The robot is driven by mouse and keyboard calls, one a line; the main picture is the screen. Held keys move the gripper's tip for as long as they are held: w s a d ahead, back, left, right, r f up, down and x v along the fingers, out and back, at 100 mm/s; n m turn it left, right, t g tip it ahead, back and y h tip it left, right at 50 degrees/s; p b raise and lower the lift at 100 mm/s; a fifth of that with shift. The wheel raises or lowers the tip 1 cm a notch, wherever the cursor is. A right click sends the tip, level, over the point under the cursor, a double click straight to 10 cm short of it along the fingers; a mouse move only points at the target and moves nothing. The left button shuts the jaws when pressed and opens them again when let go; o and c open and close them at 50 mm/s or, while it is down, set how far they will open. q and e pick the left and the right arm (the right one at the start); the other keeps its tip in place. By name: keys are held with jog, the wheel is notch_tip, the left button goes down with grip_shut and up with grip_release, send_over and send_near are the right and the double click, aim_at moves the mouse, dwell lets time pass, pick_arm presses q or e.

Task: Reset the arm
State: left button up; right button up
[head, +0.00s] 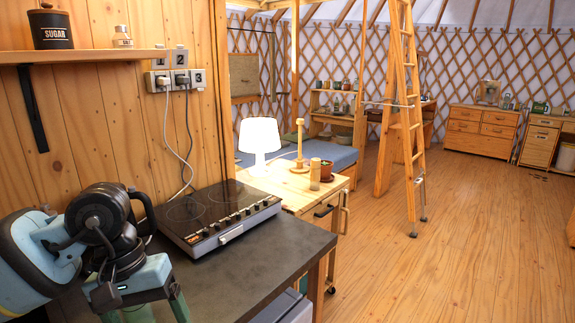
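My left arm comes in from the left edge, with a pale blue and black link bent in front of the dark counter (255,262). My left gripper (140,298) shows at the bottom left, a teal body with finger parts on either side, cut off by the lower picture edge. Its fingertips are hidden, so I cannot tell whether it is open or shut. No held object shows.
A two-plate cooktop (218,215) lies on the counter, close right of my arm. A wooden shelf (85,56) with a sugar canister (50,28) is above. A lit lamp (259,138) stands on a wooden cart beyond. A ladder (408,110) stands mid-room; floor at right is clear.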

pick_arm(q)
jog(key=s+d+f+n+g+h, duration=0.1)
jog(key=s+d+n+h, duration=0.2)
jog(key=d+n+h, duration=0.55)
jog(key=s+d+n+g+h, duration=0.1)
jog(key=s+d+n+h, duration=0.2)
jog(key=d+n+h, duration=0.55)
jog(key=w+a+f+n+t+y, duration=0.1)
jog(key=w+a+f+n+t, duration=0.2)
jog(key=n+t, duration=0.8)
jog(key=w+a+f+n+t+y, duration=0.1)
jog(key=w+a+f+n+t, duration=0.15)
jog(key=f+n+t, duration=0.75)
jog(key=s+a+f+n+g+y, duration=0.1)
jog(key=a+f+n+y, duration=0.3)
jog(key=n, duration=0.5)
jog(key=s+a+f+n+y, duration=0.1)
jog(key=f+n+y, duration=0.4)
jog(key=n, duration=0.4)
jog(key=s+a+f+n+g+y, duration=0.3)
jog(key=s+f+n, duration=0.3)
jog(key=s+f, duration=0.2)
jog(key=s+a+f+n+g+y, duration=0.3)
jog(key=s+f+n+g, duration=0.2)
jog(key=s+f, duration=0.4)
jog(key=shift+s+a+n+y, duration=0.3)
jog(key=shift+s+n, duration=0.25)
jog(key=shift+n, duration=0.15)
jog(key=shift+r, duration=0.1)
jog(key=shift+c, duration=0.3)
